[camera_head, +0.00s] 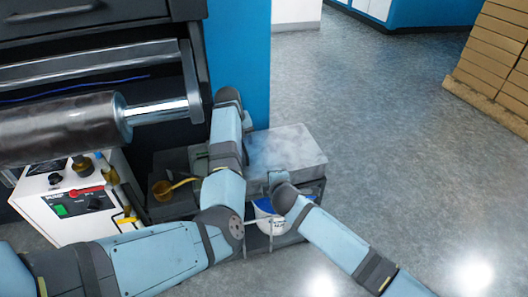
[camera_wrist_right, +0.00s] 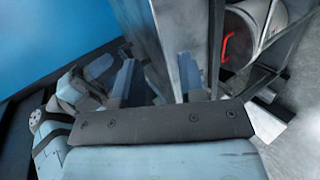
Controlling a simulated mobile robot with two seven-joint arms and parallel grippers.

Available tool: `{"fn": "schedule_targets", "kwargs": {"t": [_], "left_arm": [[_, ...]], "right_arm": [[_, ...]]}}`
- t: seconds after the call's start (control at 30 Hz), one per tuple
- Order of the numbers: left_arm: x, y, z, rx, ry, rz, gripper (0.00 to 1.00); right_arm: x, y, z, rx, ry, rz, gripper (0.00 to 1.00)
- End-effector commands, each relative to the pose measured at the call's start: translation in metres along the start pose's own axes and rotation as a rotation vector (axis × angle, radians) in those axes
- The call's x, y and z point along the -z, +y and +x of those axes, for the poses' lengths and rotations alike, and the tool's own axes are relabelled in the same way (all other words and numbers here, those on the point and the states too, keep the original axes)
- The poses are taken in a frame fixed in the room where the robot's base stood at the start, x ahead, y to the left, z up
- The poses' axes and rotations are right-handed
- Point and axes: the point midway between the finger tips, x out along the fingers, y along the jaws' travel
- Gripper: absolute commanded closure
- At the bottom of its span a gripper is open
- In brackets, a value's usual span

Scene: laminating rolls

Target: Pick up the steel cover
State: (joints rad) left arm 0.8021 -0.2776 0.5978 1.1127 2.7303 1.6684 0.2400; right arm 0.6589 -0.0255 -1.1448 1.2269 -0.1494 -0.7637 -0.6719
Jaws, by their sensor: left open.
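The steel cover (camera_head: 290,148) is a grey, box-like metal piece with a dull, smeared top. It lies on a low dark rack right of the machine. My left gripper (camera_head: 247,124) is by the cover's far left corner, mostly hidden behind my own wrist; contact cannot be told. My right gripper (camera_head: 275,180) is at the cover's near side. In the right wrist view its two fingers (camera_wrist_right: 155,68) stand apart, with a grey metal edge (camera_wrist_right: 190,72) close by the right finger. I cannot tell whether they touch.
The machine's large roller (camera_head: 60,128) and a control box (camera_head: 85,205) stand at left. A brass ladle-like tool (camera_head: 172,187) lies left of my arm. A white and blue container (camera_head: 265,212) sits under the cover. Floor (camera_head: 400,130) at right is clear; stacked boards (camera_head: 495,55) stand beyond.

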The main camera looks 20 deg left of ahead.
Motion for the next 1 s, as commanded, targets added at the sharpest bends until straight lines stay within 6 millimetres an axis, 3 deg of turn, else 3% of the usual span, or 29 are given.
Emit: {"fn": "schedule_targets", "kwargs": {"t": [0.1,0.3,0.77,0.9,0.93,1.0], "left_arm": [[0.000,0.000,0.017,-0.001,0.001,0.001,0.59],[0.000,0.000,0.035,-0.001,-0.001,0.000,0.59],[0.000,0.000,0.042,0.000,-0.001,0.000,0.59],[0.000,0.000,0.042,0.001,-0.001,0.000,0.91],[0.000,0.000,0.042,0.000,-0.001,0.000,0.98],[0.000,0.000,0.041,0.000,-0.001,0.000,1.00]], "right_arm": [[0.001,0.001,0.020,0.001,-0.001,0.000,0.63],[0.000,0.000,0.041,0.000,-0.001,0.000,0.63],[0.000,0.000,0.048,0.000,0.000,0.000,0.63],[0.000,0.000,0.048,0.000,0.000,0.001,0.95],[0.000,0.000,0.048,0.000,0.000,0.001,1.00],[0.000,0.000,0.048,0.000,0.000,0.001,1.00]]}}
